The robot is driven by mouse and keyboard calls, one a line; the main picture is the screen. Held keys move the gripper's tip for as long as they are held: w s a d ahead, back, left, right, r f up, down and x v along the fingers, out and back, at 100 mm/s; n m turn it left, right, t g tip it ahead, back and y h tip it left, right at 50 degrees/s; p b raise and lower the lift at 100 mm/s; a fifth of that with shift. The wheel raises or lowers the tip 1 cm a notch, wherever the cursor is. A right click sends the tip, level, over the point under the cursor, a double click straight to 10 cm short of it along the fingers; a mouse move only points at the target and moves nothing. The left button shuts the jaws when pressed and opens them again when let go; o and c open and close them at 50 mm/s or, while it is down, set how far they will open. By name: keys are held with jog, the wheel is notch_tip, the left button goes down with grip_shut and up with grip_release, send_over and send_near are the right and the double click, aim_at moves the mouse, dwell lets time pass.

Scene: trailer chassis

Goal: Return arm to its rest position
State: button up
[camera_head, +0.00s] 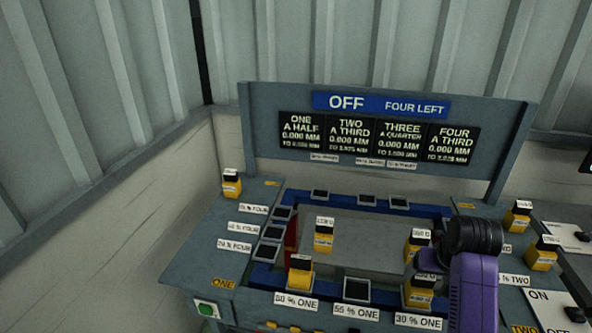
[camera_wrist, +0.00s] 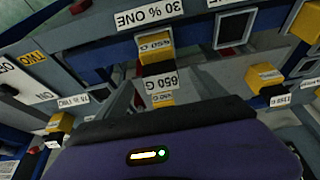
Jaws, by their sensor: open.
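My purple arm shows at the lower right of the head view, with a black rounded joint on top, in front of the bench. In the wrist view my gripper (camera_wrist: 175,125) fills the bottom as a purple body with a black edge and a small lit indicator. It is open, and nothing is seen held in it. Its fingertips are not clear in either view. A yellow block with a black top (camera_wrist: 155,45) and a label reading 650 G (camera_wrist: 160,83) are just beyond it. In the head view my arm hides part of the bench's right side.
The bench carries a sign board (camera_head: 365,140) reading OFF and FOUR LEFT. Several yellow-and-black blocks stand about, one at the front (camera_head: 300,270) and one at the left corner (camera_head: 231,183). A grey plate (camera_head: 360,240) lies mid-bench. Corrugated walls (camera_head: 100,60) close the back and left.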

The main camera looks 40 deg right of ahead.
jog(key=w+d+r+t+h, duration=0.4)
jog(key=w+r+h, duration=0.1)
jog(key=w+r, duration=0.1)
jog(key=s+a+n+t+b, duration=0.15)
jog(key=a+n+t, duration=0.35)
jog(key=a, duration=1.2)
jog(key=s+a+n+t+y+b, duration=0.1)
jog(key=s+a+t+y, duration=0.2)
jog(key=a, duration=0.5)
jog(key=s+a+n+t+y+b, duration=0.1)
jog(key=s+a+t, duration=0.1)
jog(key=s+a, duration=0.45)
jog(key=s+a+f+n+g+y+b, duration=0.1)
jog(key=s+a+f+n+g+y, duration=0.1)
jog(key=s+a, duration=0.8)
jog(key=shift+s+f+n+y+b, duration=0.45)
jog(key=shift+f+y, duration=0.2)
jog(key=shift+y, duration=0.55)
